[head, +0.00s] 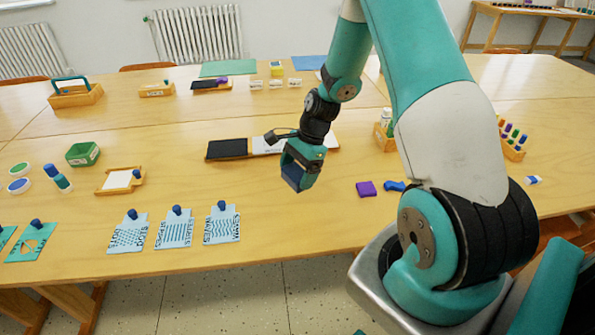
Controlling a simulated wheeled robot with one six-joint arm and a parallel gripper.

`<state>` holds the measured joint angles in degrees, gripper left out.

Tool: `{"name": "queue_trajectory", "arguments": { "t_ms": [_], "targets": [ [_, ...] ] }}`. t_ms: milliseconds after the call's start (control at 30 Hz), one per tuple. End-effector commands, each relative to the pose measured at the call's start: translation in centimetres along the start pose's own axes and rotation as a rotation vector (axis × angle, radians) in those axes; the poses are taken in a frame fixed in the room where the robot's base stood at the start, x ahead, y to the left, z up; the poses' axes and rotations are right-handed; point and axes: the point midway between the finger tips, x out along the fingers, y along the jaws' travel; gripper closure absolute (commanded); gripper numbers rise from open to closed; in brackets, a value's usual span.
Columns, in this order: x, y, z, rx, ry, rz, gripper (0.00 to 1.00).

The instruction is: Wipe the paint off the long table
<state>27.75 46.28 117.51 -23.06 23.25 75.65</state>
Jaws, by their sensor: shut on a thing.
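The long wooden table (190,225) fills most of the head view. My gripper (293,178) is above its near middle part, pointing down. It is shut on a small dark blue block (291,178), mostly hidden between the jaws; I cannot tell exactly what it is or whether it touches the table. No paint patch shows clearly. A purple block (366,188) and an irregular blue piece (394,186) lie to the right of my gripper.
A long tray with a black pad (227,149) lies just behind my gripper. Stencil cards with blue knobs (173,229) lie at the front left. A green box (83,154) and a wooden tray (105,188) stand left. A marker rack (512,150) stands right.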

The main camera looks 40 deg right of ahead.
Motion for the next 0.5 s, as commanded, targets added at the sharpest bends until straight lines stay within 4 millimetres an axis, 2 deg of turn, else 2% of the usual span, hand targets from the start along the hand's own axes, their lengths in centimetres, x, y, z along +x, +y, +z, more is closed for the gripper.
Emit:
{"name": "queue_trajectory", "arguments": {
  "t_ms": [33,200,500],
  "targets": [
    [-0.9,0.0,0.4,0.0,0.0,0.0,0.46],
    [-2.1,0.0,0.8,0.002,0.0,-0.001,0.46],
    [-2.6,0.0,1.0,0.002,0.0,0.0,0.46]
  ]
}}
